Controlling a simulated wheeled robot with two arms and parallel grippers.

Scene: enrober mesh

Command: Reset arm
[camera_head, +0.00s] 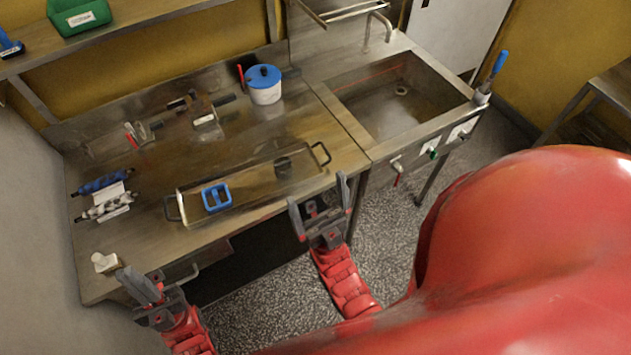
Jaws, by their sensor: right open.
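My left gripper (148,287) is at the lower left, near the front left corner of the metal worktable (235,150). From this angle I cannot tell whether its jaws are apart, and I see nothing clearly held in it. My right gripper (318,207) is open and empty at the table's front edge, in front of the tray's right end. Both red arms come up from the bottom of the picture.
A metal tray (240,205) with handles holds a blue frame-like piece (216,197). A blue-lidded white pot (265,85), rollers (105,195) and a small white block (105,262) stand on the table. A sink (400,100) is at the right. Speckled floor lies in front.

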